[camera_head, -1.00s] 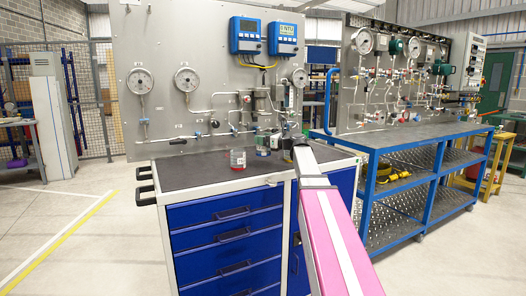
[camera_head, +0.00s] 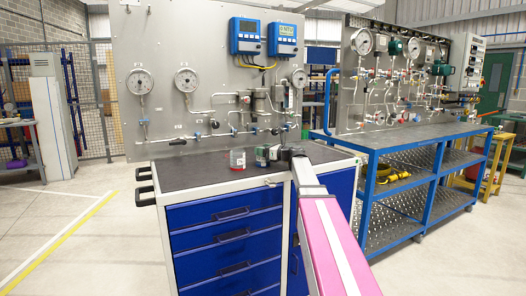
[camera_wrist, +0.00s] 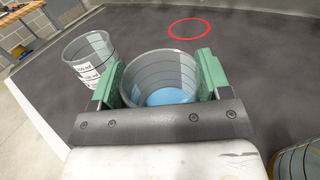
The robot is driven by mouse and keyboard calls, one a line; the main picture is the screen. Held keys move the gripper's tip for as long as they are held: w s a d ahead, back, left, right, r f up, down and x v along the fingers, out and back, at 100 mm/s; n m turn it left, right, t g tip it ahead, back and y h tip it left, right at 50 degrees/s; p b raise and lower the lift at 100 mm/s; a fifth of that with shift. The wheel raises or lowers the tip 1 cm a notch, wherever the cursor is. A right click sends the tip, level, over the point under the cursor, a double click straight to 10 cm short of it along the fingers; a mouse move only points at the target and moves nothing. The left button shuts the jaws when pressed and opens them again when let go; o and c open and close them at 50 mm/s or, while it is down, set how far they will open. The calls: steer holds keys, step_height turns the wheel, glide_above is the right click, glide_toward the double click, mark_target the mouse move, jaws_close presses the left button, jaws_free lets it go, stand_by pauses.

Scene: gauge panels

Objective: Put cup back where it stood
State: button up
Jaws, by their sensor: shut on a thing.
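The cup (camera_wrist: 162,72) is clear, with dark lines around its wall and blue at its bottom. In the wrist view it sits upright between the green fingers of my gripper (camera_wrist: 160,88), which is shut on it. A red ring (camera_wrist: 188,28) lies on the dark worktop (camera_wrist: 258,60) beyond the cup, with nothing inside it. In the head view my gripper (camera_head: 286,153) is low over the right part of the trolley top. I cannot make out the held cup there, nor tell whether its base touches the top.
A clear measuring cup (camera_wrist: 88,58) marked in ml stands close left of my gripper. Another clear vessel (camera_wrist: 298,160) is at the lower right. A gauge panel (camera_head: 165,110) rises behind.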

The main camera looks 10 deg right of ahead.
steer(key=o, duration=1)
steer(key=shift+o, duration=0.2)
steer(key=v, duration=1.2)
steer(key=shift+r, duration=0.1)
